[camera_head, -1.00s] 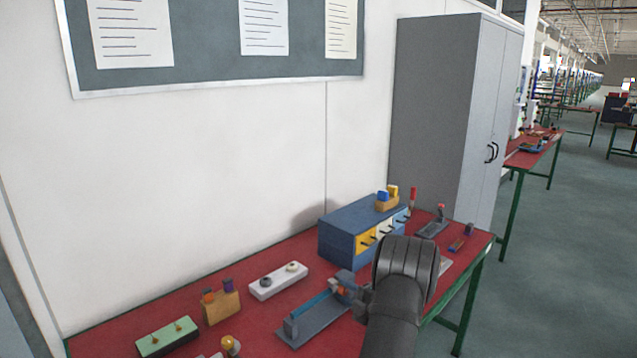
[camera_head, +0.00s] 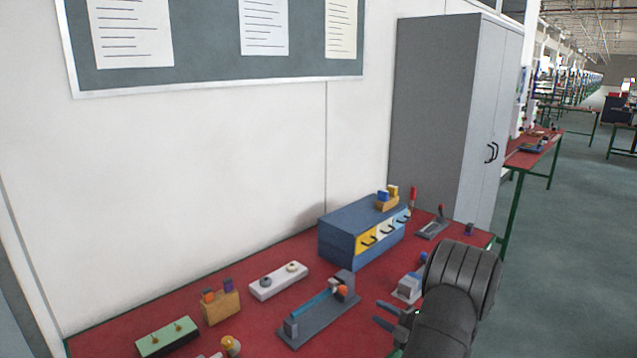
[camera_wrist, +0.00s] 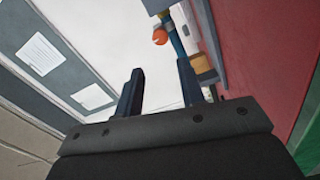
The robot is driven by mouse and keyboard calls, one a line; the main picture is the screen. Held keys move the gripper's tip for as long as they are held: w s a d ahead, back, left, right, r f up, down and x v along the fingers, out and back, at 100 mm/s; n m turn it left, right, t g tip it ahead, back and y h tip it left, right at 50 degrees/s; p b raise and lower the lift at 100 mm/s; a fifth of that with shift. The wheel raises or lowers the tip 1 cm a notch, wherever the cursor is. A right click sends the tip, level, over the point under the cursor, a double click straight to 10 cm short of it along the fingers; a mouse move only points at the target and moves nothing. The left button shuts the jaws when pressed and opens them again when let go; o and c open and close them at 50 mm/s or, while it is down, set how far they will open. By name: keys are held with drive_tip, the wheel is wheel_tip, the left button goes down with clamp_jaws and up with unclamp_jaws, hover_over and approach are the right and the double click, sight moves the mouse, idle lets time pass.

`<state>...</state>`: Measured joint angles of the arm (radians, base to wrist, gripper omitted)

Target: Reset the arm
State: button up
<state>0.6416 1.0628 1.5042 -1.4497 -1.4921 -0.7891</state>
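My gripper (camera_head: 384,317) is at the lower right in the head view, over the front of the red table, with my dark arm link beside it. Its two fingers are spread with nothing between them. The wrist view also shows the two fingers (camera_wrist: 160,88) apart and empty, against the white wall. A grey fixture with a blue rod and an orange knob (camera_head: 318,312) lies on the table to the left of my gripper. Its orange knob (camera_wrist: 160,36) appears near the top of the wrist view. My arm hides part of the table's right front.
The red table (camera_head: 250,335) holds a blue drawer box (camera_head: 338,248), a white block with two knobs (camera_head: 278,281), a wooden holder (camera_head: 221,307) and a green block (camera_head: 167,338). A grey fixture (camera_head: 408,288) stands close to my gripper. A cabinet (camera_head: 435,110) stands behind.

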sight(346, 292)
drive_tip(key=v, duration=0.3)
drive_tip(key=shift+s+d, duration=0.25)
drive_tip(key=shift+d, duration=0.05)
drive_tip(key=x, duration=1.7)
drive_tip(key=shift+a, duration=0.15)
drive_tip(key=shift+w+a, duration=0.15)
drive_tip(key=shift+w, duration=0.15)
drive_tip(key=n, duration=0.6)
drive_tip(key=shift+s+n, duration=0.1)
drive_tip(key=shift+n, duration=0.3)
drive_tip(key=n, duration=0.5)
drive_tip(key=shift+r+n, duration=0.1)
drive_tip(key=shift+n, duration=0.2)
drive_tip(key=shift+s+d, duration=0.5)
drive_tip(key=shift+d, duration=0.05)
